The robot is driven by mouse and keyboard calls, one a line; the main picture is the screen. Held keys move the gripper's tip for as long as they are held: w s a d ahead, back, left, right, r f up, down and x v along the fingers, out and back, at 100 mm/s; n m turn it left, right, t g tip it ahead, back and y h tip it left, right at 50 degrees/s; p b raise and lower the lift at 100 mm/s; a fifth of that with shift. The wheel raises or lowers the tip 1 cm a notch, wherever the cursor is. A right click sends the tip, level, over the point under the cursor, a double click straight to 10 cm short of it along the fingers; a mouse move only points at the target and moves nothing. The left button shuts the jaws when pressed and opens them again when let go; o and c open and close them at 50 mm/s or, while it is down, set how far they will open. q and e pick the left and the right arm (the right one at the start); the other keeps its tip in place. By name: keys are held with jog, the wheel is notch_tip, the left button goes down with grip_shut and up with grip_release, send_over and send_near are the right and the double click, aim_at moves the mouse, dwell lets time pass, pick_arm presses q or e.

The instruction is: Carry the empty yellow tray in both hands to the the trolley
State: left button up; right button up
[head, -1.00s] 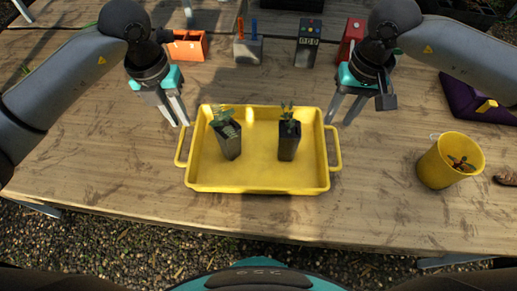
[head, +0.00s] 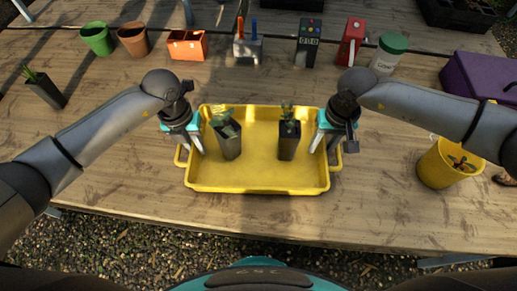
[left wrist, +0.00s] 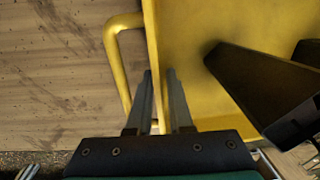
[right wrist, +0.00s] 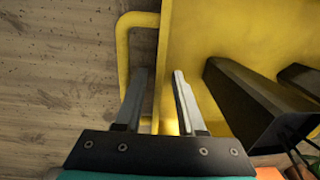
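The yellow tray (head: 260,184) lies on the wooden table and is not empty: two dark pots with seedlings stand in it, a left pot (head: 231,146) and a right pot (head: 289,146). My left gripper (head: 197,150) is at the tray's left side, pointing down. In the left wrist view its fingers (left wrist: 160,80) are apart, with the tray's side wall between them, beside the left handle (left wrist: 112,55). My right gripper (head: 323,149) is at the right side. In the right wrist view its fingers (right wrist: 160,78) are apart around the wall, beside the right handle (right wrist: 122,45).
A yellow pot (head: 437,168) stands right of the tray, near my right arm. Green (head: 97,38), brown (head: 134,38) and orange (head: 187,44) containers, a tool holder (head: 248,51), a meter (head: 308,45) and a green-lidded jar (head: 387,55) stand behind. The table in front is clear.

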pick_arm(q)
jog(key=shift+c, duration=1.3)
pick_arm(e)
jog(key=shift+c, duration=1.3)
pick_arm(q)
grip_shut()
pick_arm(e)
grip_shut()
pick_arm(q)
jog(key=shift+r, duration=0.1)
pick_arm(e)
jog(key=shift+r, duration=0.1)
